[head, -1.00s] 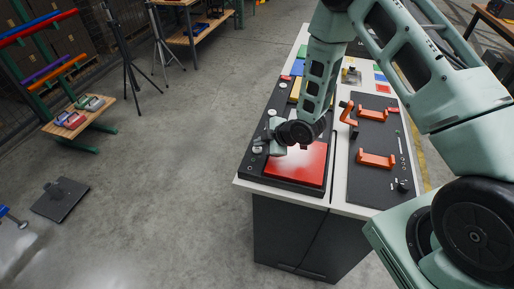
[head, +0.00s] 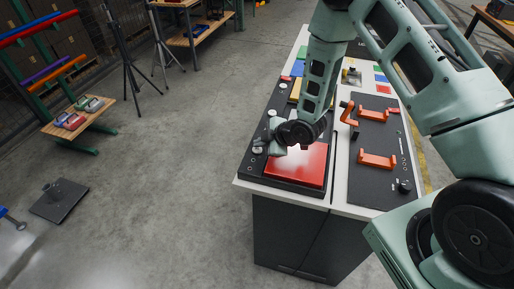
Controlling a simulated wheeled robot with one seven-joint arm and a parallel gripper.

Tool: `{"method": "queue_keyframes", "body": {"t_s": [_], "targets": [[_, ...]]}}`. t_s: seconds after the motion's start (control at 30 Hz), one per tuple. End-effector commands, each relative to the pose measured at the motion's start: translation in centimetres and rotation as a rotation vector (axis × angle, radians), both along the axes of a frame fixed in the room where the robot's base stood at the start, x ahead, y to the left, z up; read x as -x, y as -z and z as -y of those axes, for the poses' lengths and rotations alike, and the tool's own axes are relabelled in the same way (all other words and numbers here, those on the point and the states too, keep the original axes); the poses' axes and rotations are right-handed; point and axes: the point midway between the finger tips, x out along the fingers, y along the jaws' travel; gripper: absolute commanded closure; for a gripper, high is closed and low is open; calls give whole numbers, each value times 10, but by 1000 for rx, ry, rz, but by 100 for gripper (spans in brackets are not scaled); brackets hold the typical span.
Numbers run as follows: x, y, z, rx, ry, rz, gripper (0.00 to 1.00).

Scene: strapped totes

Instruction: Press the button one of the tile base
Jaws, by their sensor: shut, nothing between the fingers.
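The tile base (head: 248,169) is a dark panel on the left side of the white-topped workbench. It holds a large red tile (head: 311,168) at its near end, with yellow and blue tiles further back. Round pale buttons run along its left edge; one button (head: 257,150) shows just left of my gripper (head: 266,146). My gripper is shut and low over the left edge of the base, beside the red tile. I cannot tell whether its tips touch a button. My wrist hides part of the base.
A second dark panel (head: 381,186) with orange handles (head: 377,161) and a black knob (head: 404,186) lies on the right of the bench. Tripods (head: 127,60) and a low wooden bench (head: 92,121) stand at the left. The floor between is clear.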

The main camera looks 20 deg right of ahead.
Motion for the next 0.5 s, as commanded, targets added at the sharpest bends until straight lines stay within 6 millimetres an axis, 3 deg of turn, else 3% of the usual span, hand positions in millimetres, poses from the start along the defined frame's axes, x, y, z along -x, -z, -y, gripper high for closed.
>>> {"method": "queue_keyframes", "body": {"t_s": [0.3,0.5], "targets": [[0,-2,0,0,0,0,100],[0,-17,0,1,0,1,100]]}}
